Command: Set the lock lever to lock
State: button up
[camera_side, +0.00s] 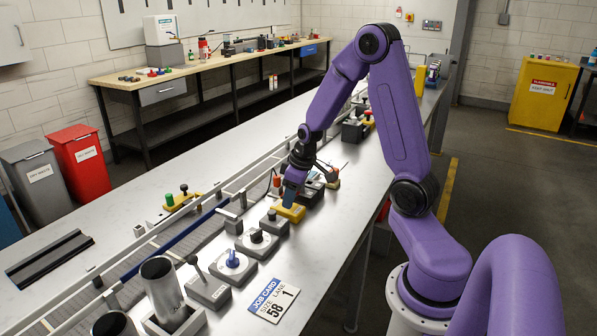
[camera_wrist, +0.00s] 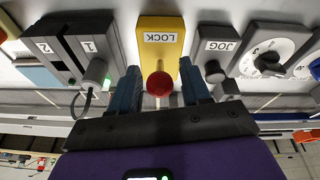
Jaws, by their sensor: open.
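The lock station is a yellow box (camera_wrist: 160,35) with a white LOCK label, upside down in the wrist view. Its lever ends in a red ball knob (camera_wrist: 159,84). My gripper (camera_wrist: 160,72) is open, with one blue finger on each side of the knob. Gaps show between the knob and both fingers, so it does not look gripped. In the side view the yellow box (camera_side: 291,213) sits on the long bench, and my gripper (camera_side: 290,200) points down at it. There the gripper hides the lever, and its exact setting is hard to tell.
A grey box with a dark JOG knob (camera_wrist: 213,72) stands close to one side of the lock box. A dark unit marked 1 and 2 (camera_wrist: 68,45) stands on the other side. A dial box (camera_side: 232,263) and a lever box (camera_side: 208,290) stand further along the bench.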

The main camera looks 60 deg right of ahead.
jog(key=v, duration=1.6)
jog(key=shift+r, duration=0.4)
jog(key=shift+s, duration=0.1)
jog(key=s+a+f+n+g, duration=0.1)
jog(key=s+a+f+n, duration=0.1)
jog(key=s+a, duration=0.35)
jog(key=s+a+f+n+g+y, duration=0.1)
jog(key=s+a+n, duration=0.15)
jog(key=a, duration=0.55)
jog(key=s+a+f+n, duration=0.2)
jog(key=s+a+n, duration=0.1)
jog(key=a, duration=0.3)
jog(key=s+a+f+n+g, duration=0.1)
jog(key=s+a+f+n, duration=0.1)
jog(key=s, duration=0.6)
jog(key=shift+a+n, duration=0.25)
jog(key=shift+n, duration=0.2)
